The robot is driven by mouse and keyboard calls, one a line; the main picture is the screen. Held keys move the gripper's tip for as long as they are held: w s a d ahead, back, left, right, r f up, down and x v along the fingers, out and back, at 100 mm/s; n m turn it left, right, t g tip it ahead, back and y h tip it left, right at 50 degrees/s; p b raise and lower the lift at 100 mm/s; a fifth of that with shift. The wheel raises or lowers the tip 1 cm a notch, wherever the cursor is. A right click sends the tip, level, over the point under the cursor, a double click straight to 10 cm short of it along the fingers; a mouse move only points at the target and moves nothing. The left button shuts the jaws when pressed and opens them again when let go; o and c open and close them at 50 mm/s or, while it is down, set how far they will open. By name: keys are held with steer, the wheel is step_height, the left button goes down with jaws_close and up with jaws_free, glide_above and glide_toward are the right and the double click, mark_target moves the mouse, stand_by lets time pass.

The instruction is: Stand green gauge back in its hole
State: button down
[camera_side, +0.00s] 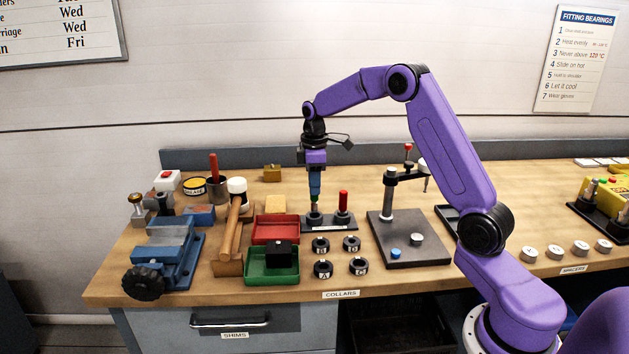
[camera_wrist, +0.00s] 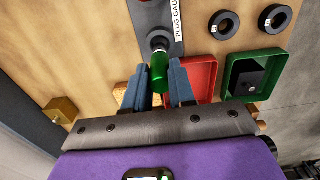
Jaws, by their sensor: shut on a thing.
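The green gauge (camera_side: 314,206) is upright between the fingers of my gripper (camera_side: 315,194), over the left part of the dark plug gauge stand (camera_side: 328,222). In the wrist view its green handle (camera_wrist: 160,72) lies between the two blue-grey fingertips (camera_wrist: 159,88), with a grey metal end pointing at the stand (camera_wrist: 150,14). My gripper is shut on the handle. The hole is hidden behind the gauge, and I cannot tell how far the metal end is in it. A red gauge (camera_side: 343,202) stands upright at the right of the same stand.
Left of the stand are a red tray (camera_side: 257,239), a green tray (camera_side: 253,279) holding a black block, and a hammer (camera_side: 232,220). Several dark collars (camera_side: 320,245) lie in front. A grey base plate with a post (camera_side: 387,208) is to the right.

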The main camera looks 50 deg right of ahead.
mark_target(314, 202)
steer(key=shift+f, duration=1.7)
steer(key=c, duration=0.9)
jaws_free()
steer(key=shift+o, duration=0.2)
step_height(314, 202, up, 17)
steer(key=shift+r, duration=0.2)
